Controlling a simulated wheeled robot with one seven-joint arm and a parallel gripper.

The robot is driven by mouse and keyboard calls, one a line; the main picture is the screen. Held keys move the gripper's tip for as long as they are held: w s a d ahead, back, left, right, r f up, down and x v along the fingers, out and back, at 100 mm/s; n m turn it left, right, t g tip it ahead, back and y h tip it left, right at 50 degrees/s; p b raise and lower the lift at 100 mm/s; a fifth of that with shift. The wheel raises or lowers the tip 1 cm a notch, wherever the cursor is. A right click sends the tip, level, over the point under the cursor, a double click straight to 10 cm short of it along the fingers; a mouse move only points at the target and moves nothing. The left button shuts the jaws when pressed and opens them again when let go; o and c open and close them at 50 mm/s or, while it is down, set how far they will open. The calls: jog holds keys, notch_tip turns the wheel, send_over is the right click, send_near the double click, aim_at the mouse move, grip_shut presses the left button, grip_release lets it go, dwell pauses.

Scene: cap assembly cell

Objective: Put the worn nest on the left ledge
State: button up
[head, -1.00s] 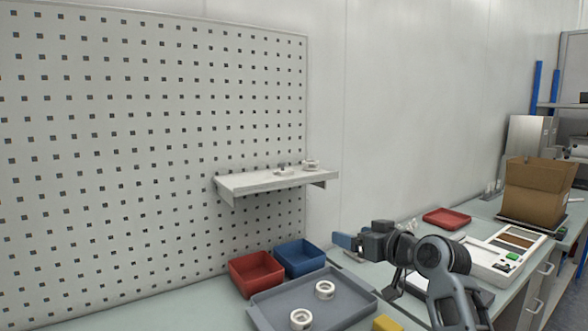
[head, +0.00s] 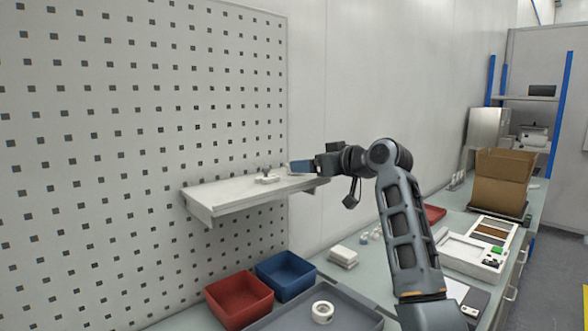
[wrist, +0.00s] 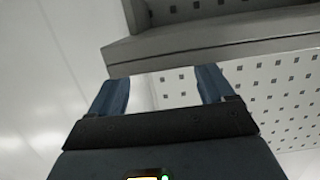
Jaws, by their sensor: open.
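The ledge (head: 235,196) is a pale shelf on the pegboard. A small white fitting with a dark upright part (head: 267,179) stands on it right of the middle. I cannot tell which part is the worn nest. My gripper (head: 298,167) is at the ledge's right end, with its blue fingers pointing left. In the wrist view my gripper (wrist: 165,84) is open, with nothing seen between its fingers. The ledge's edge (wrist: 215,50) crosses just beyond the fingertips. The ring seen earlier at the ledge's right end is not visible now, where the gripper is.
Below stand a red bin (head: 239,297), a blue bin (head: 286,275) and a grey tray (head: 290,318) with a white ring (head: 322,312). White blocks (head: 343,257) lie on the bench. A cardboard box (head: 503,178) stands at the back right.

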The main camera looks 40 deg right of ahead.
jog(key=w, duration=0.1)
jog(key=w+p, duration=0.1)
jog(key=w, duration=0.1)
jog(key=w+a, duration=0.1)
jog(key=shift+w+f, duration=0.15)
jog(key=shift+f, duration=0.2)
jog(key=shift+w+f, duration=0.2)
jog(key=shift+w, duration=0.2)
jog(key=c, duration=1.1)
jog(key=shift+r, duration=0.15)
notch_tip(320, 180, up, 4)
jog(key=shift+d+r+b, duration=0.1)
jog(key=shift+d+b, duration=0.05)
jog(key=shift+b, duration=0.25)
jog(key=s+d+r, duration=0.1)
jog(key=d+r, duration=0.1)
jog(key=d, duration=0.1)
jog(key=s+d+r+b, duration=0.1)
jog(key=d+r, duration=0.1)
jog(key=d, duration=0.2)
jog(key=s+d+r+b, duration=0.1)
jog(key=d+r, duration=0.1)
jog(key=d, duration=0.2)
jog(key=shift+s+r, duration=0.15)
jog(key=shift+r, duration=0.1)
